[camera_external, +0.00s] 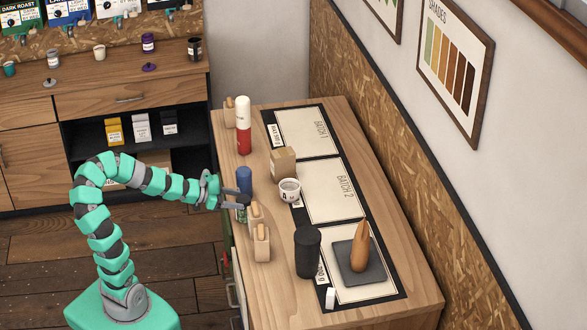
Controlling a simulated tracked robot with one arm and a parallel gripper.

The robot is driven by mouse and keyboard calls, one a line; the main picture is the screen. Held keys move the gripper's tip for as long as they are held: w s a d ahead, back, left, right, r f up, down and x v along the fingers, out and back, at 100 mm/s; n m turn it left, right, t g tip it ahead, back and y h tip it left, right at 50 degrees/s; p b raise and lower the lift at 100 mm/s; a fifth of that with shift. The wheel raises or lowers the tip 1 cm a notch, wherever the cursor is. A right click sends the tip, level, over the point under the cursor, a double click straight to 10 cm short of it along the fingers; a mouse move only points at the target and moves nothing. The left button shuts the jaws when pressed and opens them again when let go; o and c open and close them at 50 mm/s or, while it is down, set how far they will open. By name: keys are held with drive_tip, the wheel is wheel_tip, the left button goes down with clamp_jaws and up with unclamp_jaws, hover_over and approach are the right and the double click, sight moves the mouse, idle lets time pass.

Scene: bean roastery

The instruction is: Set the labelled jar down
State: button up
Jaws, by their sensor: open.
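My gripper (238,200) is open at the left edge of the wooden counter (265,292). A blue cylinder (244,179) stands upright right at the fingers. A small patch of green and white shows below the fingers, perhaps a label on the same jar; the fingers hide the part between. I cannot tell whether the fingers touch it. A small white cup or jar (289,190) with a dark mark on its front stands to the right, apart from my gripper, beside a brown box (283,162).
Two wooden-looking pieces (262,243) stand just in front of my gripper. A red and white bottle (243,128) stands behind. A black cylinder (308,252) and a dark slab (350,270) with a brown pointed object (361,247) are at front right. The BATCH 2 panel (335,196) has bare room.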

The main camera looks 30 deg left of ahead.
drive_tip(key=b+v, duration=0.1)
drive_tip(key=v, duration=0.5)
drive_tip(key=shift+s+a+b, duration=0.2)
drive_tip(key=shift+s+b, duration=0.05)
drive_tip(key=shift+b, duration=0.1)
drive_tip(key=shift+r, duration=0.15)
drive_tip(key=w+a+r+n+t+y, duration=0.3)
drive_tip(key=w+a+r+y, duration=0.2)
drive_tip(key=a+r, duration=0.45)
drive_tip(key=w+a+r+n+t+y, duration=0.4)
drive_tip(key=a+r, duration=0.3)
drive_tip(key=r, duration=0.5)
wheel_tip(320, 180, up, 6)
drive_tip(key=s+a+n+y, duration=0.2)
drive_tip(key=y, duration=0.1)
drive_tip(key=s+d+r+g+h, duration=0.1)
drive_tip(key=s+d+r+h, duration=0.1)
drive_tip(key=s+d+r, duration=0.3)
wheel_tip(320, 180, up, 3)
drive_tip(key=d, duration=0.3)
drive_tip(key=shift+s+r, duration=0.2)
drive_tip(key=shift+s, duration=0.15)
